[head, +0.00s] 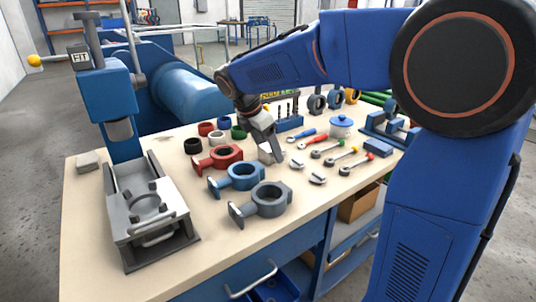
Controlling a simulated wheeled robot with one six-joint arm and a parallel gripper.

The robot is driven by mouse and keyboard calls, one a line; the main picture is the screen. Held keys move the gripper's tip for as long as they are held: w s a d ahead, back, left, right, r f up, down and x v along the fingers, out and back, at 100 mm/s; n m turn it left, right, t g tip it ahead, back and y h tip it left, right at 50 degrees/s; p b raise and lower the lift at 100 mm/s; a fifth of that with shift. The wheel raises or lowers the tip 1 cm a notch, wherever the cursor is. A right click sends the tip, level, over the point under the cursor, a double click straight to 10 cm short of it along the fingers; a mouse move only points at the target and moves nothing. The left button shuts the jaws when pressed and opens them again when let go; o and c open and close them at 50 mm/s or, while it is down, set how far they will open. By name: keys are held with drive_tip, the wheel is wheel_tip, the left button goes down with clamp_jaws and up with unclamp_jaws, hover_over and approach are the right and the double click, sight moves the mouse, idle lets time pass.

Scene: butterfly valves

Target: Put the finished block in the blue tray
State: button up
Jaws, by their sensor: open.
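My gripper (272,155) is open and points down over the middle of the bench. A pale grey block (263,157) shows right behind and beside its fingers, partly hidden by them. I cannot tell whether the fingers touch it. Another small grey block (88,160) lies at the bench's left edge, beside the blue press. I cannot tell from this view which block is the finished one. A blue tray (275,290) is partly visible low down, below the bench top at the picture's bottom edge.
Red, blue and grey valve bodies (262,200) stand left and in front of my gripper, with several rings behind them. Hand tools (328,148) lie to the right. The blue press (107,90) with its grey fixture (150,215) fills the left. The bench's front strip (215,250) is clear.

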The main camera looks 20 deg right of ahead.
drive_tip(key=c, duration=1.5)
